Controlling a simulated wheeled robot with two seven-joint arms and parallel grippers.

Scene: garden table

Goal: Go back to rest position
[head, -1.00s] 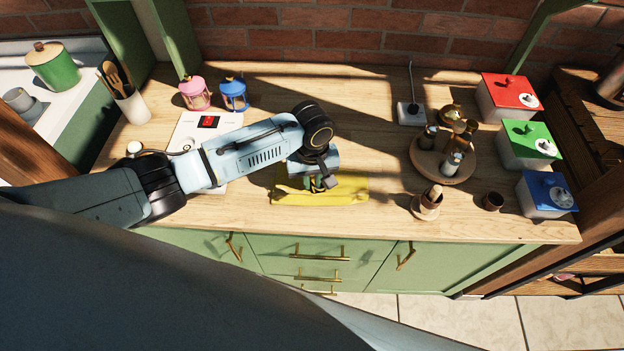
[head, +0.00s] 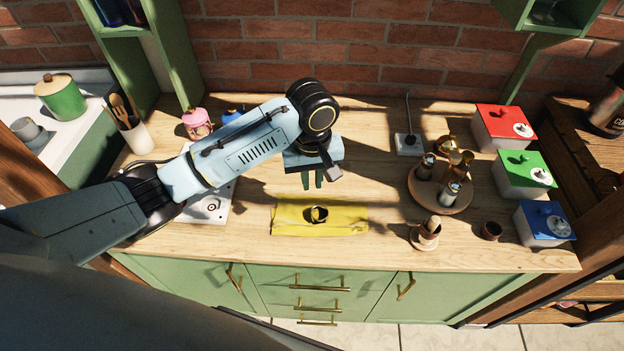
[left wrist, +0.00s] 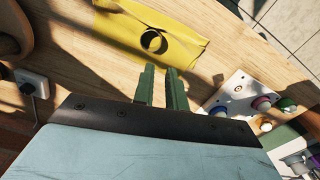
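My left gripper (head: 312,180) hangs above the wooden counter (head: 380,165), behind the yellow cloth (head: 285,215) in the head view. Its two green fingers are a little apart with nothing between them; they also show in the left wrist view (left wrist: 161,88). A small dark ring-shaped object (head: 316,214) rests on the cloth, apart from the fingers. The cloth shows in the left wrist view (left wrist: 190,45) with the dark ring (left wrist: 154,41) on it. My right gripper is in neither view.
A white panel (head: 212,208) lies under my left arm. Pink (head: 196,124) and blue (head: 233,114) lanterns stand behind it. A round wooden tray (head: 418,190) with bottles and red (head: 500,128), green (head: 520,175) and blue (head: 540,224) lidded boxes stand right.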

